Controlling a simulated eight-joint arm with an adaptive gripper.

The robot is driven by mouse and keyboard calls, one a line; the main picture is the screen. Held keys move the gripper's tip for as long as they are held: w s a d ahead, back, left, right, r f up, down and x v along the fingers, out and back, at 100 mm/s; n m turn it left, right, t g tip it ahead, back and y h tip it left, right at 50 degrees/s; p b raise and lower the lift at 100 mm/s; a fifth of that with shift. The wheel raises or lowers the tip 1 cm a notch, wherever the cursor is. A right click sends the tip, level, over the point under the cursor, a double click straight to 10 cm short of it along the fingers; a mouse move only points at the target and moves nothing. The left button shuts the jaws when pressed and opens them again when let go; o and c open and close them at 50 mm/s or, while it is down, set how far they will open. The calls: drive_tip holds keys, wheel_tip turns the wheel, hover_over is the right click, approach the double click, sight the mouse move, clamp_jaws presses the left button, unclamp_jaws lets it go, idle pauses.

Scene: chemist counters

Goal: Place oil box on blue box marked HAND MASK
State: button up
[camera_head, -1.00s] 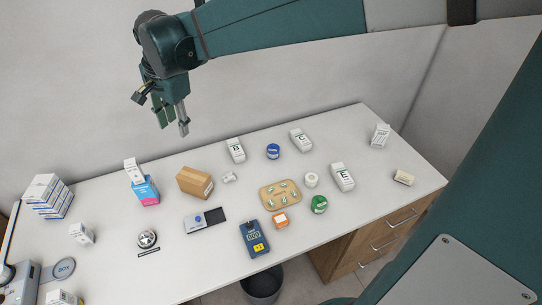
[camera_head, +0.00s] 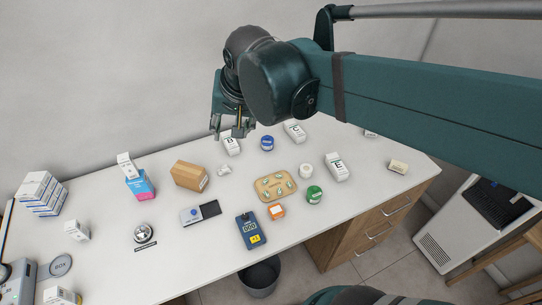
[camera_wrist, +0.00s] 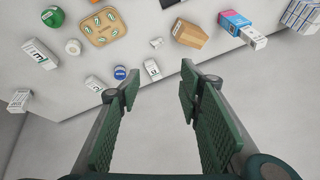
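A blue and pink box (camera_head: 140,186) stands on the left part of the counter, and it also shows in the wrist view (camera_wrist: 232,20). A small white box (camera_head: 125,166) is at its upper end, also in the wrist view (camera_wrist: 252,38); I cannot tell if it rests on top or stands just behind. Labels on both are too small to read, so I cannot confirm which is the oil box or HAND MASK. My gripper (camera_head: 232,132) is open and empty above the counter's back edge, near white box D (camera_head: 232,147). Its fingers are wide apart in the wrist view (camera_wrist: 158,90).
A brown carton (camera_head: 187,174) lies between the blue and pink box and box D. A tan tray (camera_head: 260,196), blue-lidded jar (camera_head: 267,143), boxes C (camera_head: 294,132) and E (camera_head: 336,167), and a blue meter (camera_head: 248,231) are to the right. Stacked boxes (camera_head: 35,194) stand far left.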

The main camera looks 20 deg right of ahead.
drive_tip(key=s+d+f+n+t, duration=0.1)
drive_tip(key=s+d+f+n, duration=0.1)
drive_tip(key=s, duration=0.3)
drive_tip(key=s+d+f+n+t, duration=0.1)
drive_tip(key=s+d+f+n, duration=0.1)
drive_tip(key=s+d, duration=0.2)
drive_tip(key=shift+s+d+f+n+h, duration=0.25)
drive_tip(key=shift+s+d+n+h, duration=0.15)
drive_tip(key=shift+s, duration=0.35)
drive_tip(key=o, duration=1.8)
drive_tip(key=shift+w+d, duration=0.15)
drive_tip(key=shift+d, duration=0.05)
drive_tip(key=o, duration=0.3)
drive_tip(key=shift+w+d+r, duration=0.15)
drive_tip(key=shift+w+d, duration=0.05)
drive_tip(key=shift+d, duration=0.05)
drive_tip(key=w+d+f+g+p, duration=0.1)
drive_tip(key=w+d+f+g, duration=0.15)
drive_tip(key=d, duration=0.65)
drive_tip(key=w+d+f+g+p, duration=0.15)
drive_tip(key=w+d, duration=0.25)
drive_tip(key=d, duration=0.5)
drive_tip(key=w+d+f+g+p, duration=0.15)
drive_tip(key=w+d, duration=0.25)
drive_tip(key=d, duration=0.5)
drive_tip(key=s+d+f+g+p, duration=0.1)
drive_tip(key=d+f, duration=0.3)
drive_tip(key=d, duration=0.5)
drive_tip(key=shift+d+f+g, duration=0.25)
drive_tip(key=shift+d+g, duration=0.1)
